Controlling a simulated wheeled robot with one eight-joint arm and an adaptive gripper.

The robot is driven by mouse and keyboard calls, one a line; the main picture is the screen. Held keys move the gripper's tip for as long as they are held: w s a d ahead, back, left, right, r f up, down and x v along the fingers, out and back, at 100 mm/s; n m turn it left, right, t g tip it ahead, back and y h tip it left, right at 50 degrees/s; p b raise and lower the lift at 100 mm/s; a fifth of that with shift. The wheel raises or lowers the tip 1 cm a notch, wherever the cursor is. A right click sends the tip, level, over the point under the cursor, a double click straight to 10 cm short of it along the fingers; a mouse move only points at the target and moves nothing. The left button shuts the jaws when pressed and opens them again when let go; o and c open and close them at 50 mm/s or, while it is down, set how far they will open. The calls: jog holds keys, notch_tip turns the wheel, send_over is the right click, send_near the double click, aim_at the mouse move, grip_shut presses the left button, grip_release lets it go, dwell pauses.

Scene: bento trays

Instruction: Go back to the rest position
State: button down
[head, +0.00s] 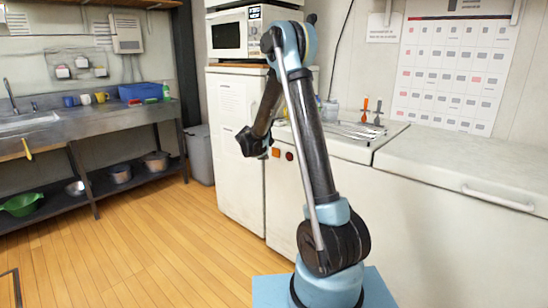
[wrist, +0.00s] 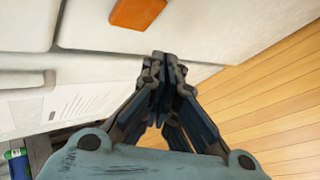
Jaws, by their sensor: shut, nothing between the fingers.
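My gripper (wrist: 163,62) is shut, its dark fingertips meeting in the middle of the wrist view with nothing held between them. In the head view, my blue and dark arm rises from the base at the lower middle and bends over at the elbow. The dark end of the arm hangs in front of the white fridge (head: 229,165). The fingertips are too small to make out there. No bento tray shows in either view.
A white counter (head: 470,165) runs along the right. A microwave (head: 229,35) sits on the fridge. A sink bench (head: 90,124) with cups stands at the left, beside a grey bin (head: 198,155). The wooden floor (head: 140,240) is open at front left. An orange patch (wrist: 137,12) shows in the wrist view.

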jog(key=shift+s+a, duration=0.7)
jog(key=shift+a, duration=0.05)
jog(key=s+d+r+m+g, duration=0.1)
jog(key=s+d+r+m, duration=0.3)
jog(key=s, duration=0.5)
jog(key=s+d+r+m+g+y, duration=0.1)
jog(key=s+d+r+g, duration=0.1)
jog(key=s+d, duration=0.5)
jog(key=s+d+r+m+g, duration=0.1)
jog(key=s+d+r+m, duration=0.25)
jog(key=s, duration=0.75)
jog(key=s+f+m+g+y, duration=0.1)
jog(key=s+f+m, duration=0.2)
jog(key=s, duration=1)
jog(key=s+f+m+g+y, duration=0.1)
jog(key=s+f+m, duration=0.3)
jog(key=s, duration=1)
jog(key=shift+s+d+f+g+y, duration=0.15)
jog(key=shift+d+g+y, duration=0.05)
jog(key=shift+g+y, duration=0.25)
